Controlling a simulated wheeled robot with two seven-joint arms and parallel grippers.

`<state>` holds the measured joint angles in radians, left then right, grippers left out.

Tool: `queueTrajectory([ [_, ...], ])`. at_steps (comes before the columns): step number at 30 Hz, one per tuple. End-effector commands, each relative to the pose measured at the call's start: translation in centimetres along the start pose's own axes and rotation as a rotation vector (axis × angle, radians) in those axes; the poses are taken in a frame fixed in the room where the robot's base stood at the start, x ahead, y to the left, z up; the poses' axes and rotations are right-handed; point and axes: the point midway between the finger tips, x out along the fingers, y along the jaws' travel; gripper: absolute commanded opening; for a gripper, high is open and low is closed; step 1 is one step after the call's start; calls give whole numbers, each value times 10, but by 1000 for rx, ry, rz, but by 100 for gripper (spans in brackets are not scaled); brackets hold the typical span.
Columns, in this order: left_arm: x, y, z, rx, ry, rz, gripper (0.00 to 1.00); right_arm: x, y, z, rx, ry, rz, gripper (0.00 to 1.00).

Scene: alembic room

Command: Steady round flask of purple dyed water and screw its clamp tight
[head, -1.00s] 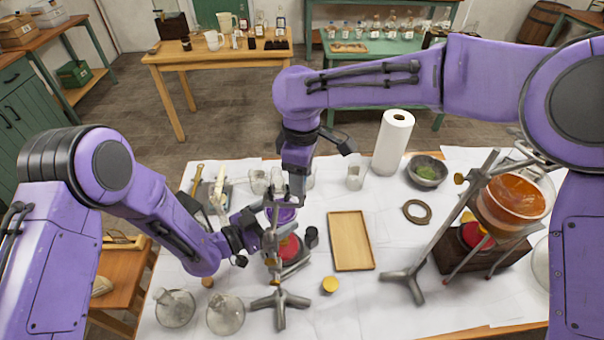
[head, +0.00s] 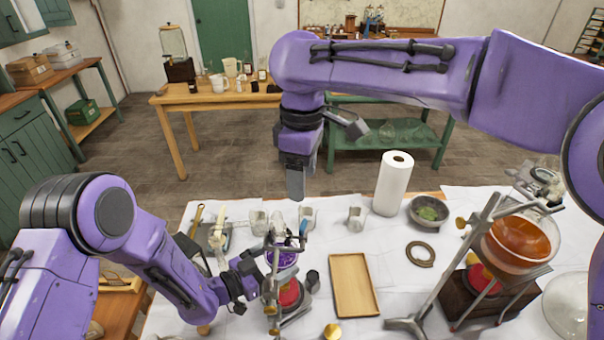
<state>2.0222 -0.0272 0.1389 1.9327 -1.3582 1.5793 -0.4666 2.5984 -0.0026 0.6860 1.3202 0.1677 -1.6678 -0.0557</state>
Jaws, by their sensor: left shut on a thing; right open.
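The round flask of purple dyed water (head: 287,258) sits in a metal stand, over a red burner (head: 289,294). My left gripper (head: 266,264) comes in from the left and is shut on the flask, partly hidden by the stand's rod. The clamp (head: 280,240) is by the flask's neck; its screw is too small to make out. My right gripper (head: 296,186) hangs fingers down, open and empty, well above and behind the flask, apart from it. Its fingers show edge-on.
A wooden tray (head: 354,285) lies right of the stand. A large orange flask (head: 518,245) on another stand is at the right.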

Motion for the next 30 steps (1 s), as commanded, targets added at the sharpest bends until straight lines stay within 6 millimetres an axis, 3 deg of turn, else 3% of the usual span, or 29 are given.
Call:
queueTrajectory([
  [6,0,0,0,1,1,-1,68,-1,0,0,0,-1,0,64],
  [7,0,0,0,1,1,-1,96,-1,0,0,0,-1,0,64],
  [14,0,0,0,0,1,0,98,-1,0,0,0,-1,0,64],
  [16,0,0,0,0,1,0,98,2,0,0,0,-2,-6,41],
  [19,0,0,0,0,1,0,98,12,-4,-4,-29,32,-67,38],
  [30,0,0,0,0,0,0,98,1,-3,-3,-1201,41,-12,38],
])
